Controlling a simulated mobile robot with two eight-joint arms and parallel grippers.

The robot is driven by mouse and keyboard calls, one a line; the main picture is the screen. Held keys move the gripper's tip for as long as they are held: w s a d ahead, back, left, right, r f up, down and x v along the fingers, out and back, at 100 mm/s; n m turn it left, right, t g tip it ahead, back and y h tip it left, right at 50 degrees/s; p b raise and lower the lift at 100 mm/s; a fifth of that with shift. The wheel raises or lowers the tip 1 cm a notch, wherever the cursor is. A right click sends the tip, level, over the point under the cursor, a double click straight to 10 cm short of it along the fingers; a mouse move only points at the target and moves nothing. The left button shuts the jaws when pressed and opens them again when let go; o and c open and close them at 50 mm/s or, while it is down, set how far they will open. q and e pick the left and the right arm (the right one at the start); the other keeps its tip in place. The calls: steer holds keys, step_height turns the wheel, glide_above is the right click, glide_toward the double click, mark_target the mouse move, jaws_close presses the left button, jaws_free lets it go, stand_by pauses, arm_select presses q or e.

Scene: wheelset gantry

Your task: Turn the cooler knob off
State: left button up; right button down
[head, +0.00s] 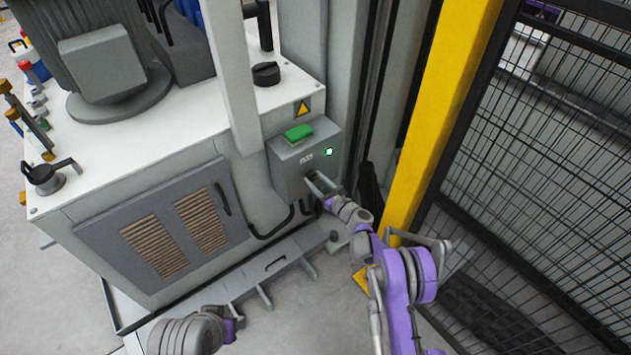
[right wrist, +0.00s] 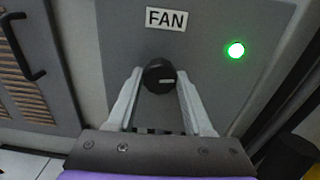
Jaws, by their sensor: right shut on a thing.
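The cooler knob (right wrist: 159,77) is a round black dial on a grey panel under a white FAN label (right wrist: 166,18). My right gripper (right wrist: 160,84) is shut on the knob, one finger on each side. In the head view my right gripper (head: 313,180) is at the front of the grey control box (head: 286,166), and the knob is hidden there. My left gripper is out of view.
The box is on the side of a white-topped machine (head: 185,135) with a vented door (head: 160,222). A grey post (head: 232,75) stands close left of the box. A yellow post (head: 440,110) and black mesh fence (head: 560,140) stand right of my right arm.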

steer(key=n+b, duration=0.1)
steer(key=n, duration=0.2)
steer(key=shift+n, duration=0.3)
steer(key=n, duration=0.3)
steer(key=shift+b, duration=0.35)
steer(key=n, duration=0.5)
steer(key=shift+a, duration=0.1)
steer(key=shift+n, duration=1.9)
steer(key=shift+c, duration=1.5)
jaws_free()
steer(key=shift+s, duration=0.1)
